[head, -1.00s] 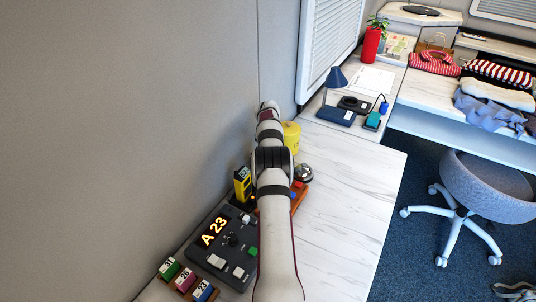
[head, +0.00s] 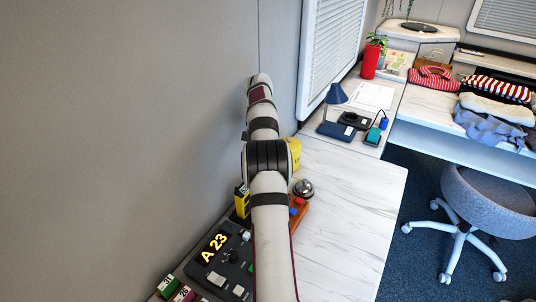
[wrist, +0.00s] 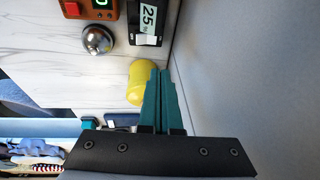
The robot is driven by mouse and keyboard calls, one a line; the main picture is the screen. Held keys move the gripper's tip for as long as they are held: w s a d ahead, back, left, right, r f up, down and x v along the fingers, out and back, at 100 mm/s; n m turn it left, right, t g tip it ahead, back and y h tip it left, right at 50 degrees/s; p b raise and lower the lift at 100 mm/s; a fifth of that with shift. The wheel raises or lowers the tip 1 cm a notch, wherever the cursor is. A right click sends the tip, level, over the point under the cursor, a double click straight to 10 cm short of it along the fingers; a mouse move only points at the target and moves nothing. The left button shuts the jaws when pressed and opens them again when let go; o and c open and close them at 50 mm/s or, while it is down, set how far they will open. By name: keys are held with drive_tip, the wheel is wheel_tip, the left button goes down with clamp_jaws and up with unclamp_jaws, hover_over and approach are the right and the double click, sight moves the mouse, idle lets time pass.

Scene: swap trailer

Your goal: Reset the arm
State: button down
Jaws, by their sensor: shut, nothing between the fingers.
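My arm (head: 267,165) reaches up along the middle of the head view, over the marble-topped counter and close to the grey wall. Its far end hides the gripper in that view. In the wrist view my gripper (wrist: 160,78) shows as two teal fingers lying together, shut and empty. The fingertips appear close to a yellow cylinder (wrist: 138,85); I cannot tell the gap in depth. The yellow cylinder also shows in the head view (head: 295,152), partly hidden behind my arm.
A silver bell (head: 303,188), an orange box (head: 298,212), a yellow device (head: 242,201) and a dark panel reading A 23 (head: 228,265) sit around my arm. A blue lamp (head: 337,95) stands farther back. The counter's right side (head: 355,200) is clear.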

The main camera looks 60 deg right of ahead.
drive_tip(key=shift+a+r, duration=0.15)
drive_tip(key=shift+r, duration=0.25)
drive_tip(key=w+a+r+n, duration=0.3)
drive_tip(key=a+r, duration=0.8)
drive_tip(key=a, duration=0.2)
drive_tip(key=s+a+r+n+t+y, duration=0.1)
drive_tip(key=s+a+r+n+y, duration=0.15)
drive_tip(key=a, duration=1.25)
drive_tip(key=s+a+f+n, duration=0.15)
drive_tip(key=s+a, duration=0.25)
drive_tip(key=a, duration=0.4)
drive_tip(key=s+a+n, duration=0.2)
drive_tip(key=s+a, duration=0.2)
drive_tip(key=a, duration=0.3)
drive_tip(key=s+a+f+n+g+y, duration=0.2)
drive_tip(key=s+a+f, duration=0.6)
drive_tip(key=s+a, duration=0.4)
drive_tip(key=shift+s+f+n+g+y, duration=0.15)
drive_tip(key=shift+s+n+g+y, duration=0.2)
drive_tip(key=shift+s+n, duration=0.35)
